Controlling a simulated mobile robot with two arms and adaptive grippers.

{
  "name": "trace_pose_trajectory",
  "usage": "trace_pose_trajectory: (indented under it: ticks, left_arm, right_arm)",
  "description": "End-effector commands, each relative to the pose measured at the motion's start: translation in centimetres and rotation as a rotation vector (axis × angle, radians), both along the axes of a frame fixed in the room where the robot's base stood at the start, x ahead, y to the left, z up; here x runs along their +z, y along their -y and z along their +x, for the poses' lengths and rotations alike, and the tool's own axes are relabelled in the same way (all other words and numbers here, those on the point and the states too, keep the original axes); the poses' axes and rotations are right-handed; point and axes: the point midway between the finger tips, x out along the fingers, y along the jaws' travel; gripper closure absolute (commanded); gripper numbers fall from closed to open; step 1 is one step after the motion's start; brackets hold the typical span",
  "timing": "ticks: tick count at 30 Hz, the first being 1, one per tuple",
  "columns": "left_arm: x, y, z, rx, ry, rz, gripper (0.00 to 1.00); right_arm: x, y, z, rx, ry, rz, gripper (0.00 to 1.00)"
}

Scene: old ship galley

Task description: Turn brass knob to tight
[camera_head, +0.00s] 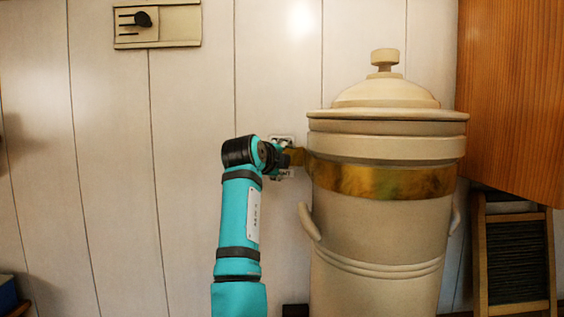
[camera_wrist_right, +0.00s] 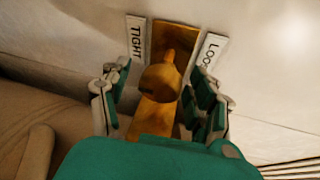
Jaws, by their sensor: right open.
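The brass knob (camera_wrist_right: 160,83) shows in the right wrist view as a rounded piece, in front of a brass plate (camera_wrist_right: 182,38). A white TIGHT label (camera_wrist_right: 135,38) is left of the plate and a partly hidden label reading "LOO" (camera_wrist_right: 210,52) is right of it. My right gripper (camera_wrist_right: 160,100) is open, with one finger on each side of the knob; I cannot tell if either touches it. In the head view my right gripper (camera_head: 281,157) is at the wall beside the crock's brass band (camera_head: 382,181); the knob is mostly hidden there. My left gripper is not in view.
A large lidded cream crock (camera_head: 385,225) stands right of my arm, its side handle (camera_head: 309,222) close by. A wooden cabinet (camera_head: 512,90) and a washboard (camera_head: 515,258) are at the right. A latch plate (camera_head: 157,25) is on the panelled wall.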

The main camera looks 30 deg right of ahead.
Motion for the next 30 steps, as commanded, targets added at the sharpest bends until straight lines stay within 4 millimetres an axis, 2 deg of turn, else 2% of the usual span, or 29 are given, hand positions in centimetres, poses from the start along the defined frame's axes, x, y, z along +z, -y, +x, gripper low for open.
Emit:
trace_pose_trajectory:
  ticks: [5,12,16,30]
  left_arm:
    - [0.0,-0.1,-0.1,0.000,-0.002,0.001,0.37]
    - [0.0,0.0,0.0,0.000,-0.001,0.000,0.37]
    - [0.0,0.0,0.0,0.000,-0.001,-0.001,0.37]
    - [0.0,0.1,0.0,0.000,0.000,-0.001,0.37]
  right_arm:
    - [0.3,-1.2,-0.9,0.001,0.001,-0.003,0.38]
    - [1.0,-4.4,-3.3,0.002,0.001,0.001,0.38]
    - [1.2,-5.5,-4.1,0.002,0.000,0.000,0.38]
    - [1.4,-5.8,-4.5,0.000,-0.001,0.001,0.38]
